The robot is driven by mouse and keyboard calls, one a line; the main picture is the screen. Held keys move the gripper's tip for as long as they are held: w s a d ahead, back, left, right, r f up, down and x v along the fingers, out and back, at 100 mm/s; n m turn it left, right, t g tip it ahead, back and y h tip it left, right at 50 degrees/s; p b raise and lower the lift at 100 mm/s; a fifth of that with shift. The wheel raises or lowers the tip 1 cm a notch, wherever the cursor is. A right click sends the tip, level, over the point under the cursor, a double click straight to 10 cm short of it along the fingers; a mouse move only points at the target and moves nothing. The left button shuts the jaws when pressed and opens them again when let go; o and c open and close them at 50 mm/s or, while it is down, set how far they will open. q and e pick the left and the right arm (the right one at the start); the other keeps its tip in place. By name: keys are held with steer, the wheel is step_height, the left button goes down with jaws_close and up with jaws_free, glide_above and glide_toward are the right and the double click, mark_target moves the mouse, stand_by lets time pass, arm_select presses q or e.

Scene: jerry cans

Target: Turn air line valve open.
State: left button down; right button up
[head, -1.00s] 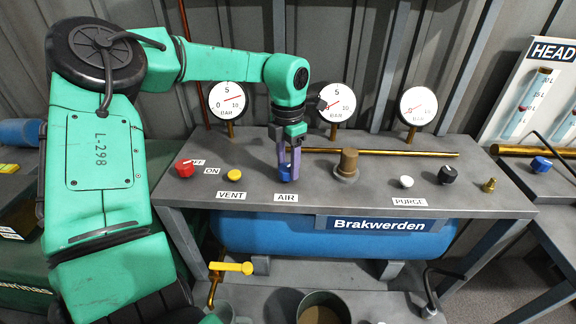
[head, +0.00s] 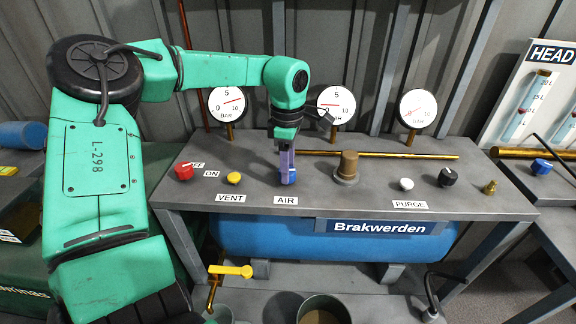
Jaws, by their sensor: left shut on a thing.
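The blue air valve knob (head: 293,176) sits on the grey bench panel behind the AIR label (head: 286,201). It is mostly hidden by my left gripper (head: 287,180), which reaches down from above and is shut on it. The gripper's purple fingers now show nearly edge-on, one in front of the other. My right gripper is not in view.
The panel (head: 320,190) also carries a red knob (head: 184,171), a yellow button (head: 234,178), a brown cylinder (head: 348,166), a white button (head: 406,184) and a black knob (head: 447,177). Gauges (head: 336,102) stand behind. A blue tank (head: 270,234) lies below.

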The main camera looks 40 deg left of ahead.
arm_select(q)
steer(key=shift+w+r+m, duration=0.1)
steer(key=shift+r+m, duration=0.05)
steer(key=shift+m, duration=0.45)
steer(key=shift+c, duration=1.4)
jaws_free()
step_height(320, 180, up, 14)
steer(key=shift+r, duration=0.25)
steer(key=shift+f, duration=0.1)
